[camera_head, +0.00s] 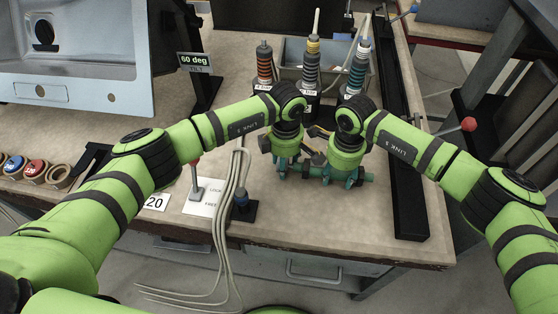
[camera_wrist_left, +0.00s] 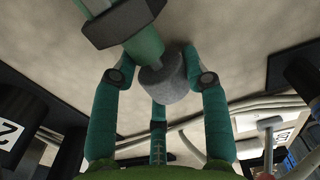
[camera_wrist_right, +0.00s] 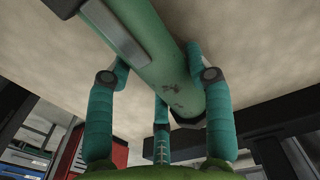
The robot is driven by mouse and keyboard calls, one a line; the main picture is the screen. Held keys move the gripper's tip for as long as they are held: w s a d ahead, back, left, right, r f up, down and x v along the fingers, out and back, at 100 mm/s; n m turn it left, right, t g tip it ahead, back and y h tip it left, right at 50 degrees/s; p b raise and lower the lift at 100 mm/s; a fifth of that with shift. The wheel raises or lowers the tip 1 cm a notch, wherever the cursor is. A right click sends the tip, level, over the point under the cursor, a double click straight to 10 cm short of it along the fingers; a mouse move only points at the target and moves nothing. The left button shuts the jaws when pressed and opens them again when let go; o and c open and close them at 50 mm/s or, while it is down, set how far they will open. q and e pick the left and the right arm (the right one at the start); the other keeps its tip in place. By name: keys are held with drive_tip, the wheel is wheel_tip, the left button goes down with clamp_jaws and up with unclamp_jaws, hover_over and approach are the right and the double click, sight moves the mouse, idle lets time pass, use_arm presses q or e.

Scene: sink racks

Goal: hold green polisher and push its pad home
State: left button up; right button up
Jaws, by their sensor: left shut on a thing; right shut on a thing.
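The green polisher (camera_wrist_right: 160,65) lies across the fingers of my right gripper (camera_head: 343,172), which is shut on its body. A grey button or plate shows on its side in the right wrist view. In the left wrist view, the polisher's narrowed green neck (camera_wrist_left: 146,45) meets the round grey pad (camera_wrist_left: 168,88). My left gripper (camera_head: 286,160) is shut on the pad, with a finger on each side. I cannot tell whether a gap is left between pad and neck. In the head view the grippers are close side by side, low over the table, and hide most of the polisher.
A black rail (camera_head: 402,160) runs at the right.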

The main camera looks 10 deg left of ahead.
use_arm(q)
drive_tip(key=shift+s+d+f, duration=0.1)
drive_tip(key=shift+s+d, duration=0.1)
drive_tip(key=shift+d, duration=0.4)
drive_tip(key=shift+s+d+f, duration=0.1)
drive_tip(key=shift+s+d, duration=0.1)
drive_tip(key=shift+d, duration=0.4)
drive_tip(key=o, duration=0.9)
drive_tip(key=shift+o, duration=0.2)
drive_tip(key=shift+w+r, duration=0.1)
wheel_tip(320, 180, up, 7)
drive_tip(key=shift+w+r, duration=0.15)
drive_tip(key=shift+w, duration=0.15)
drive_tip(key=shift+a, duration=0.2)
